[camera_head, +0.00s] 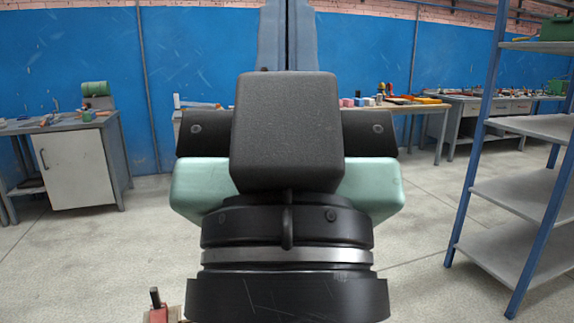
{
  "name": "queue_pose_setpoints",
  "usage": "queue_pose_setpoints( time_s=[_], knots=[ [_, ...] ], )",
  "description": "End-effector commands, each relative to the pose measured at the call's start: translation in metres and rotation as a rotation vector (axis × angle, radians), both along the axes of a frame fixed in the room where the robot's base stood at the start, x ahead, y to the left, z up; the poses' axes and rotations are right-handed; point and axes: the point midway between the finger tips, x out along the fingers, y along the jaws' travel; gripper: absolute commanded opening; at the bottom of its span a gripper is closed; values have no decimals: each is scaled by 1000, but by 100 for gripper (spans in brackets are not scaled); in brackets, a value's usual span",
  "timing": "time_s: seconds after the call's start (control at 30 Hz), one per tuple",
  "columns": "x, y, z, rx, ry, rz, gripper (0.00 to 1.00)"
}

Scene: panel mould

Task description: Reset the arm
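The end of my arm fills the middle of the head view, very close to the camera. My gripper (287,132) appears to be the dark block there, with pale green housing on both sides. Below it are black wrist rings with a silver band. No fingertips show, so its opening and anything it might hold are hidden.
A white-fronted cabinet bench (78,170) stands at left. A workbench with small coloured items (427,106) stands behind my arm. A blue-and-grey shelf rack (530,195) is at right. Part of a red object (158,312) shows at bottom left. Speckled floor is open between.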

Motion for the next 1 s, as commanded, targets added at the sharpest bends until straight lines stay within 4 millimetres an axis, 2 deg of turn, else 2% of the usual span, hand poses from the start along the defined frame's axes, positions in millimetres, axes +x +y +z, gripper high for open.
queue_pose_setpoints(
  time_s=[0.03,0.4,0.6,0.8,1.0],
  knots=[
    [0,0,33,0,0,0,0],
    [0,0,145,-1,0,1,0],
    [0,1,197,0,0,1,0],
    [0,1,220,-1,1,2,0],
    [0,1,222,-1,1,2,0]
  ],
)
